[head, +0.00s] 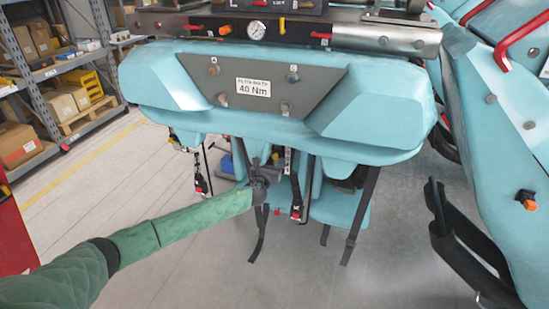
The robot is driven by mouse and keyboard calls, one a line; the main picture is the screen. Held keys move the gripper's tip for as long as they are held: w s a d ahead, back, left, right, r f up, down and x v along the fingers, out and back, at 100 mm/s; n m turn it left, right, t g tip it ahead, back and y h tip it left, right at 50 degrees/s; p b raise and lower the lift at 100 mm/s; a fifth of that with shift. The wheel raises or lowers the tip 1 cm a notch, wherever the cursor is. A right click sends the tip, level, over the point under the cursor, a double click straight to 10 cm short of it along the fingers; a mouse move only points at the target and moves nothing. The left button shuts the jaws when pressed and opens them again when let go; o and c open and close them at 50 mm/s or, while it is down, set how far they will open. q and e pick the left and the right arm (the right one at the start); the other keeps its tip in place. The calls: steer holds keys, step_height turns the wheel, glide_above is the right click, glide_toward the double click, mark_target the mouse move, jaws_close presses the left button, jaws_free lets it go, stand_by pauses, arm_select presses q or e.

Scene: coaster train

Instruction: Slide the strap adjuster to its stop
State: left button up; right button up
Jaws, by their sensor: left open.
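My left gripper (268,174) is open in the head view, at the end of my green-sleeved arm, under the teal seat body (270,105). It is small and dark there, so its fingers are hard to make out. Just below it a black strap (258,236) hangs down with a loose end. A black strap with a red-marked buckle (297,210) hangs just to the right. Another black strap (361,215) hangs further right. I cannot tell which dark fitting is the strap adjuster; it may be hidden by the gripper. My right gripper is out of view.
A grey plate with a "40 Nm" label (253,88) is on the teal body. A gauge (257,30) sits above. Shelves with boxes (65,105) stand at left. A teal frame (500,130) and black bracket (460,250) are at right. Grey floor (210,265) is open below.

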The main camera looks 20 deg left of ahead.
arm_select(q)
steer(key=shift+w, duration=0.85)
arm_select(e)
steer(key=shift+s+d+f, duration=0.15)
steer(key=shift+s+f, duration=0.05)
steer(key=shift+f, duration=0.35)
arm_select(q)
steer(key=shift+c, duration=0.3)
jaws_close()
steer(key=shift+f, duration=0.1)
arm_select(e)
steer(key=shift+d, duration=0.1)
